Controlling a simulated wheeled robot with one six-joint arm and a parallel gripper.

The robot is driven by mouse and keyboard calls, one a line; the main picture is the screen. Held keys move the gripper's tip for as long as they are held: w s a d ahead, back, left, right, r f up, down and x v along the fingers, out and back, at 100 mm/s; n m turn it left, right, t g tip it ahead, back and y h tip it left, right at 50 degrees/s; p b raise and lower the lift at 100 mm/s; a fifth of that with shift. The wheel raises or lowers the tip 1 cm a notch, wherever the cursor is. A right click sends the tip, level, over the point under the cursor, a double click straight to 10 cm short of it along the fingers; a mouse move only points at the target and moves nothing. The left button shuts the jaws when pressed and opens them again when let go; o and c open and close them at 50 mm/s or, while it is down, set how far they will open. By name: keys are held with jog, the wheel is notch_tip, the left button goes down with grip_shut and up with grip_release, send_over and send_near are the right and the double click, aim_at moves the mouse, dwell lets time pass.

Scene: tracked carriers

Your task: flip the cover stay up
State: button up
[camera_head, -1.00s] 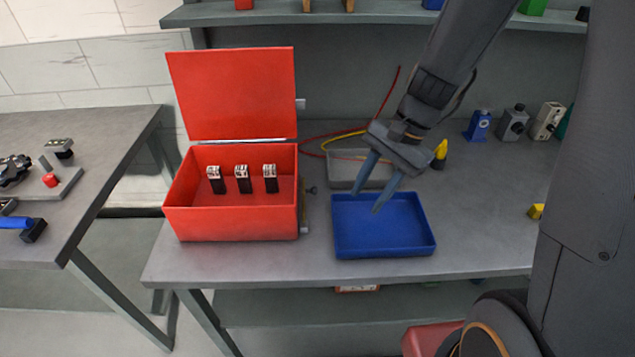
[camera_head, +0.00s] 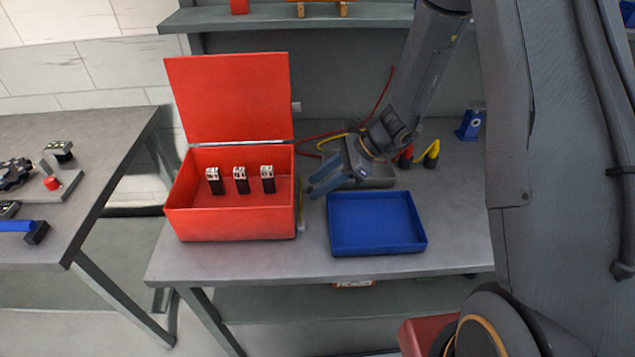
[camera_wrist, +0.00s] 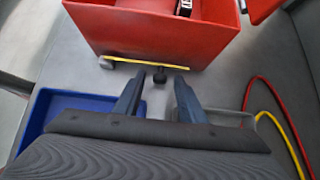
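The red box (camera_head: 230,226) stands on the bench with its lid (camera_head: 230,98) raised. A thin yellow bar, apparently the cover stay (camera_wrist: 135,62), lies low along the box's side in the wrist view. One end is at a small grey block (camera_wrist: 106,62). A dark knob (camera_wrist: 159,75) shows beside the bar, between and just beyond my fingertips. My gripper (camera_wrist: 158,92) is open and empty, facing the bar.
A blue tray (camera_head: 375,247) sits right of the box, close to my gripper. A grey tray (camera_head: 378,183) is behind it, partly hidden by my arm. Red and yellow cables (camera_head: 318,136) lie at the back. Several black blocks (camera_head: 241,185) stand inside the box.

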jog(key=shift+a+f, duration=0.3)
jog(key=shift+c, duration=0.3)
grip_shut()
jog(key=shift+w, duration=0.1)
